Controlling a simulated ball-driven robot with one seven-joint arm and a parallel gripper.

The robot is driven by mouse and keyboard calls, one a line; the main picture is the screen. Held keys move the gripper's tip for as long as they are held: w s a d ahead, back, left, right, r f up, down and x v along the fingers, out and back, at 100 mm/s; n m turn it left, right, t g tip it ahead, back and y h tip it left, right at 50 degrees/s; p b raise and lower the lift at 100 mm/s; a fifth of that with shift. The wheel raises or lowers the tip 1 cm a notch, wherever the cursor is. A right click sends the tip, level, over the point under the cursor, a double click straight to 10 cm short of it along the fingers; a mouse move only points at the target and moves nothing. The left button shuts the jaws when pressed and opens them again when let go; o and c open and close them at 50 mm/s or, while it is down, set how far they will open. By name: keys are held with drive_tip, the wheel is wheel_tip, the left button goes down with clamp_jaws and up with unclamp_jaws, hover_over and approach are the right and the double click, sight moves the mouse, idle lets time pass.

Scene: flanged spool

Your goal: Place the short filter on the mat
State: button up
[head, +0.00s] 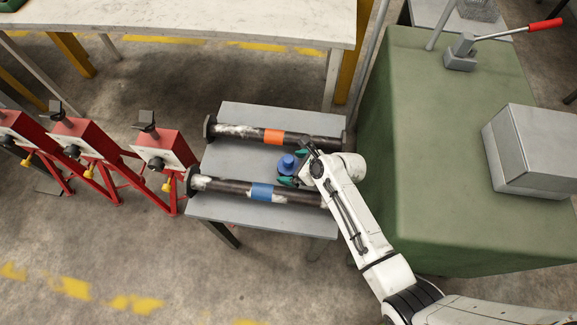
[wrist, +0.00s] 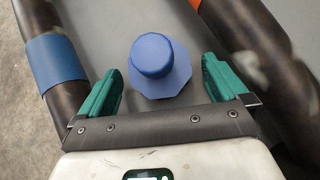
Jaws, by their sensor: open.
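A short blue cylinder (wrist: 152,52), which looks like the short filter, stands upright on a flat blue octagonal piece (wrist: 172,86). The octagon looks like the mat, but I cannot tell for sure that it is separate. In the head view the blue cylinder (head: 287,162) is on the grey table between two dark pipes. My gripper (wrist: 162,67) is open, with its green fingers on either side of the octagon's near part and apart from the cylinder. In the head view my gripper (head: 293,167) reaches in from the right, and its wrist hides part of the table.
A dark flanged pipe with an orange band (head: 274,137) lies behind, and one with a blue band (head: 262,192) lies in front, both on the grey table (head: 240,210). Red stands (head: 165,150) are at left. A green-covered bench (head: 430,150) stands at right.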

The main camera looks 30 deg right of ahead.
drive_tip(key=shift+w+a+f, duration=0.2)
drive_tip(key=shift+w+f, duration=0.2)
drive_tip(key=shift+f, duration=0.05)
drive_tip(key=shift+c, duration=0.3)
drive_tip(key=c, duration=1.2)
drive_tip(key=shift+o, duration=0.2)
drive_tip(key=shift+r, duration=0.15)
